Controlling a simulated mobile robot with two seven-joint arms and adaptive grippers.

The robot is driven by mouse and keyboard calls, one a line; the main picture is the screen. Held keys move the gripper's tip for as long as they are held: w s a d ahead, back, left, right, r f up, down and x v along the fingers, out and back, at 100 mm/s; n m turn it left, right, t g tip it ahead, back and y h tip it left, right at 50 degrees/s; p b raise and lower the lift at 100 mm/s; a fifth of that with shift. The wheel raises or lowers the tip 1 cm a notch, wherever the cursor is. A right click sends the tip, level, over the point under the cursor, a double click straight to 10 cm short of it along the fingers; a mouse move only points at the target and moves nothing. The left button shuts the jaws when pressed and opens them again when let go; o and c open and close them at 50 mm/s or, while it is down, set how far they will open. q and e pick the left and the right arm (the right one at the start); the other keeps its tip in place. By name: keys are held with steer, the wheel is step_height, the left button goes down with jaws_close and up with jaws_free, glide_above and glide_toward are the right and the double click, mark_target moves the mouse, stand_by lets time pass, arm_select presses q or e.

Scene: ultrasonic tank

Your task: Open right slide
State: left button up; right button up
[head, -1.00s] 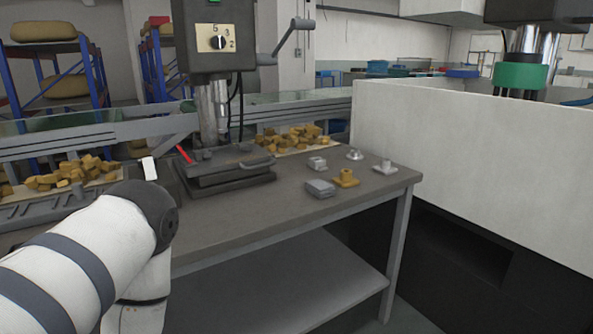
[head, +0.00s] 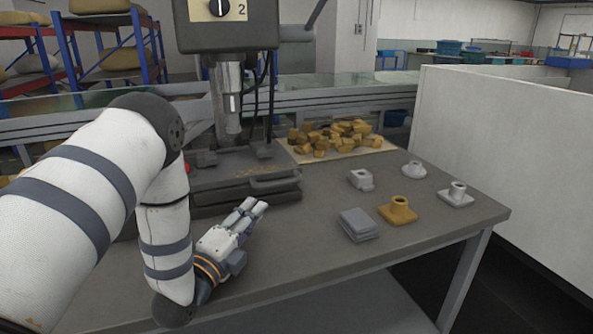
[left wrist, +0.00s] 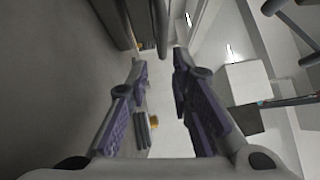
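My left gripper (head: 252,210) is above the near part of the grey table, in front of the drill press base. Its fingers point up and to the right in the head view. In the left wrist view the two dark, ridged fingers of my left gripper (left wrist: 160,62) stand apart with nothing between them. A large white-walled unit (head: 510,135) stands at the right, well apart from the gripper. I cannot make out a slide in either view. My right gripper does not show.
The table (head: 310,250) holds a drill press (head: 230,95), a pile of yellow-brown blocks (head: 335,137), a grey stack of plates (head: 358,225), a yellow flanged part (head: 398,210) and several grey parts.

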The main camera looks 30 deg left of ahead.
mark_target(278, 183)
arm_select(q)
steer(key=shift+w+r, duration=0.1)
steer(key=shift+w, duration=0.05)
steer(key=shift+w+r, duration=0.1)
steer(key=shift+w, duration=0.25)
steer(key=w, duration=0.3)
steer(key=w+b, duration=0.1)
steer(key=w, duration=0.2)
steer(key=w+r, duration=0.1)
steer(key=w, duration=0.2)
steer(key=shift+w+a+r, duration=0.1)
steer(key=shift+w+a, duration=0.3)
steer(key=shift+w+r, duration=0.15)
steer(key=shift+w, duration=0.15)
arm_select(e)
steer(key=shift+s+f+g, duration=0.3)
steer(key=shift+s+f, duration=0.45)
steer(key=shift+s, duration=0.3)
arm_select(q)
jaws_close()
